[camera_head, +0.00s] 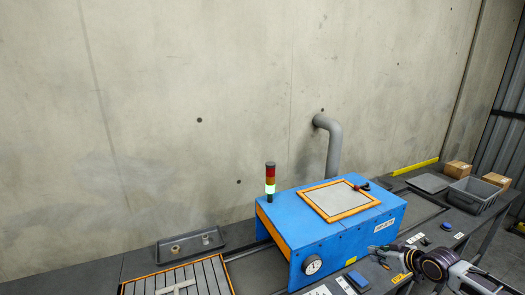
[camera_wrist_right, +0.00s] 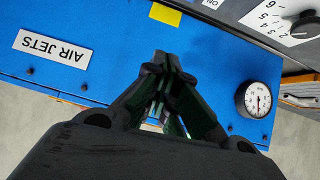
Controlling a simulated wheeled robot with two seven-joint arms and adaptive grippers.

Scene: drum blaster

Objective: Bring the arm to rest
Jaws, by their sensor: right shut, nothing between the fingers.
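My right gripper (camera_head: 374,249) is in front of the blue machine (camera_head: 345,240), near its lower right side, with its arm coming in from the right. In the right wrist view the gripper (camera_wrist_right: 167,58) has its fingers together and nothing between them. Behind it there is the blue panel (camera_wrist_right: 220,55) with an "AIR JETS" label (camera_wrist_right: 50,47) and a round gauge (camera_wrist_right: 258,99). I cannot tell whether the fingertips touch the panel. My left gripper is not in view.
A light tower (camera_head: 270,183) stands by the blue machine. A slatted conveyor (camera_head: 180,278) and dark tray (camera_head: 190,246) are at the left. A grey bin (camera_head: 474,196) and cardboard boxes (camera_head: 457,168) stand at the right. A numbered dial (camera_wrist_right: 304,25) is close to the gripper.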

